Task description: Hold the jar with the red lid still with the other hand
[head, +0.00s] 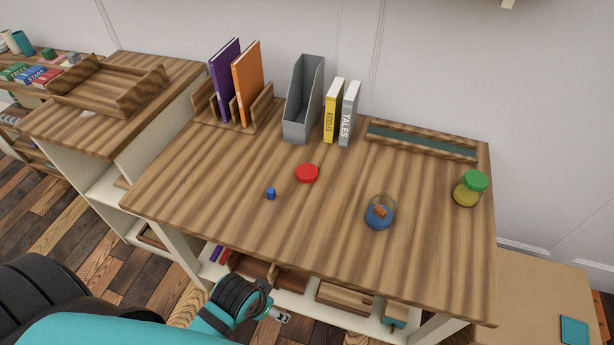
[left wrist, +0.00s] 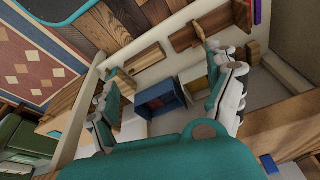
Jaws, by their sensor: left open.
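A red lid (head: 307,173) lies flat near the middle of the wooden table, apart from any jar. To its right stands an open glass jar (head: 380,212) with something blue and a brown-orange piece inside. No jar wearing a red lid shows. My left gripper (head: 279,315) is below the table's front edge in the head view, away from the jar. In the left wrist view my left gripper (left wrist: 165,98) is open with nothing between its fingers, facing the shelf area. My right gripper is in neither view.
A jar with a green lid (head: 470,188) stands at the table's right end. Books, a grey file holder (head: 304,100) and a long tray (head: 421,141) line the back. The front of the table (head: 320,235) is clear.

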